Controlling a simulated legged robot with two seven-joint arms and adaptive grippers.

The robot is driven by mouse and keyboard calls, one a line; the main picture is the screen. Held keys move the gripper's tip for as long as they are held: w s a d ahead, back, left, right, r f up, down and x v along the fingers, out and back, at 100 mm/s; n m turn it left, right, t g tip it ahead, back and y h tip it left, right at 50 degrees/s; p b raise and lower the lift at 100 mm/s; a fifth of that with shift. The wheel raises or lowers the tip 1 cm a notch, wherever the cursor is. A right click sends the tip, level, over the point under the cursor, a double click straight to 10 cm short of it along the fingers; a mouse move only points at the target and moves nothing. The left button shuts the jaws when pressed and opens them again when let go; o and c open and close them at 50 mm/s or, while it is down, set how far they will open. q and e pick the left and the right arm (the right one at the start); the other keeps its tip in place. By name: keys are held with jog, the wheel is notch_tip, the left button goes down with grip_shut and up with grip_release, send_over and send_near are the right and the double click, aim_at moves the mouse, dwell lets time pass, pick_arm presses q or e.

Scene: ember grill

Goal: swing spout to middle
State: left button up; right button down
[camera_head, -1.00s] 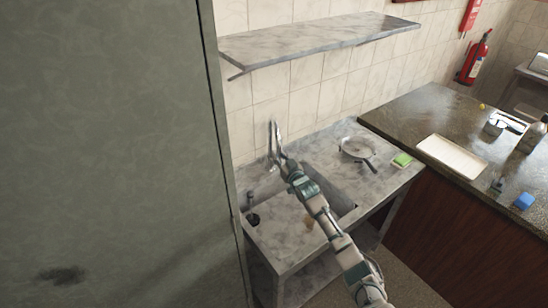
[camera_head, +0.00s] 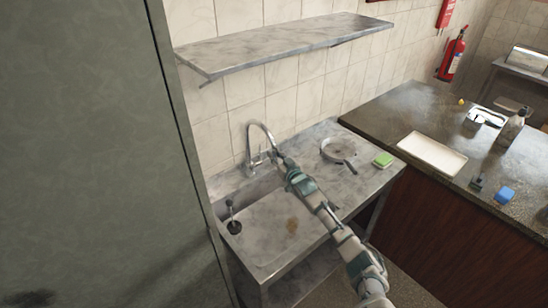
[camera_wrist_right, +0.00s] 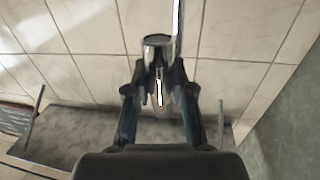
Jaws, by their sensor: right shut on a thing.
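The chrome tap stands at the back edge of the sink (camera_head: 262,238). Its spout (camera_head: 252,124) rises and arches over to the right in the head view. My right gripper (camera_head: 279,159) is at the lowered outlet end of the spout. In the right wrist view, the fingers (camera_wrist_right: 160,88) are shut on the chrome spout (camera_wrist_right: 159,42) from both sides. The exact contact is partly hidden by the fingers. My left gripper is not in view.
A pan (camera_head: 338,150) and a green sponge (camera_head: 383,160) lie right of the basin. A dark drain with a short upright piece (camera_head: 232,222) is at the basin's left. A shelf (camera_head: 290,42) hangs above. A tall grey-green panel (camera_head: 90,150) bounds the left.

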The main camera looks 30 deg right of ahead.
jog(key=shift+f, duration=0.1)
jog(key=c, duration=1.3)
grip_release()
jog(key=shift+a, duration=0.2)
jog(key=o, duration=0.3)
jog(key=shift+a, duration=0.3)
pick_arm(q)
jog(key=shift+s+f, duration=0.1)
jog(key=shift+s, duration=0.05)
pick_arm(e)
jog(key=s+a, duration=0.1)
jog(key=s, duration=1.1)
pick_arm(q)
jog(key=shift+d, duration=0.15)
pick_arm(e)
jog(key=shift+d, duration=0.15)
